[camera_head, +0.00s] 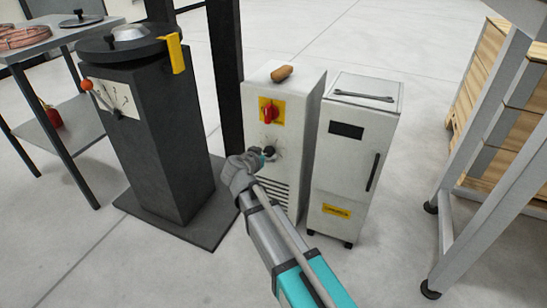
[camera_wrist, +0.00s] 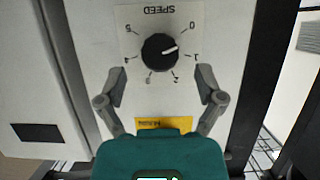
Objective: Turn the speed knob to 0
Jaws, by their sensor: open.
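The speed knob (camera_wrist: 160,52) is round and black with a white pointer mark, on a plate lettered SPEED that appears upside down in the wrist view. The mark points between 0 and 1. In the head view the knob (camera_head: 269,153) is on the front of a white cabinet (camera_head: 283,190), partly hidden by my gripper (camera_head: 248,165). In the wrist view my gripper (camera_wrist: 160,73) is open and empty. Its fingertips are on either side of the knob, apart from it in the picture; the depth gap cannot be told.
A red switch on a yellow plate (camera_head: 279,107) sits above the knob. A second white cabinet (camera_head: 342,195) stands close at right. A dark pedestal machine (camera_head: 160,150) stands at left.

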